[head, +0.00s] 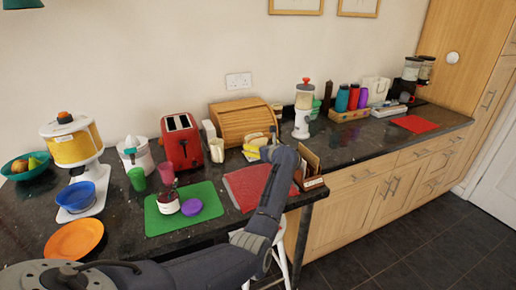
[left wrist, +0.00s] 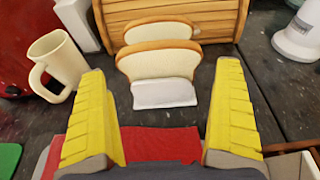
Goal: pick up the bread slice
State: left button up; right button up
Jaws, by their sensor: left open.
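Two bread slices stand upright one behind the other in the left wrist view, the nearer slice (left wrist: 158,62) and the farther slice (left wrist: 158,32), with brown crusts and pale faces. A small white piece (left wrist: 163,95) covers the lower front of the nearer slice; I cannot tell if it is a holder. In the head view the bread (head: 257,139) is small and partly hidden by my arm. My left gripper (head: 252,152) is open, its yellow fingers (left wrist: 160,75) spread to either side in front of the bread, with nothing between them. My right gripper is not in view.
A wooden bread bin (head: 238,118) stands behind the bread. A cream mug (left wrist: 57,62) is to its left, beside the red toaster (head: 180,142). A red mat (head: 245,187) lies in front. A wooden box (head: 309,168) is to the right of my arm.

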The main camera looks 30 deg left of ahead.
pick_arm(q)
jog(key=shift+x, duration=1.05)
jog(key=shift+c, duration=0.2)
jog(key=c, duration=0.7)
